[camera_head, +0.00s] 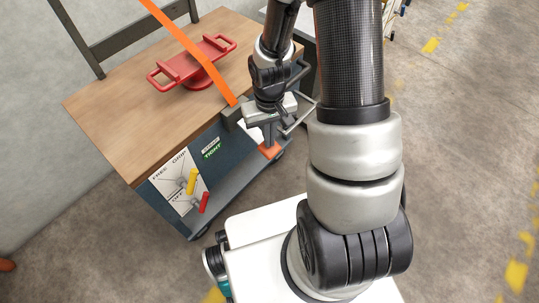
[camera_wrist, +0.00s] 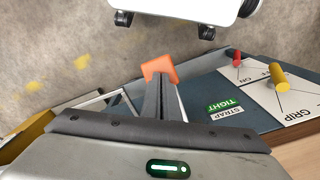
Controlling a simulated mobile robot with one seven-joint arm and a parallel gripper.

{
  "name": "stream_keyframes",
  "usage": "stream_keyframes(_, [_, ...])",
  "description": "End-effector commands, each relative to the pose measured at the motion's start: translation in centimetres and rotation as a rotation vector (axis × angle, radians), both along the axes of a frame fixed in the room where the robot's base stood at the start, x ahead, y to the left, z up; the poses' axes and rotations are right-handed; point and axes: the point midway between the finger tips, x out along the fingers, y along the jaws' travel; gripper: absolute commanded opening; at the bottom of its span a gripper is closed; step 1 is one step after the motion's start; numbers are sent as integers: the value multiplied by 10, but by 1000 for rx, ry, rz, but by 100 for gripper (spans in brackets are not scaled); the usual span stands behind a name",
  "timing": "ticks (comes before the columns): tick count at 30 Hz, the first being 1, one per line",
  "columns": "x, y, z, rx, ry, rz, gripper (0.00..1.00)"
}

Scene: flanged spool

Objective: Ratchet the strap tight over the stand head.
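The red stand head (camera_head: 196,62) with a looped handle at each end sits on the wooden bench top. The orange strap (camera_head: 195,55) runs from the upper left across its middle to a dark grey ratchet block (camera_head: 232,114) at the bench's front edge. My gripper (camera_head: 268,143) points down in front of that edge, right of the block. In the wrist view its fingers (camera_wrist: 159,88) are close together, with an orange end piece (camera_wrist: 160,68) at their tips. They look shut on it. Its join to the ratchet is hidden.
The bench front carries a STRAP TIGHT sign (camera_head: 211,149), TIGHT on green, and a white panel (camera_head: 168,180) with a yellow lever (camera_head: 192,181) and a red lever (camera_head: 204,202). A lower shelf (camera_head: 225,195) juts out below. Open floor lies right.

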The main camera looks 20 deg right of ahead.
Motion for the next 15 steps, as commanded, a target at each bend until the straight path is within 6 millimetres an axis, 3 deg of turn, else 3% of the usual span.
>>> stream_keyframes(5, [-2, -1, 14, -1, 5, -1, 0])
stream_keyframes(15, [-1, -1, 65, 0, 3, 0, 0])
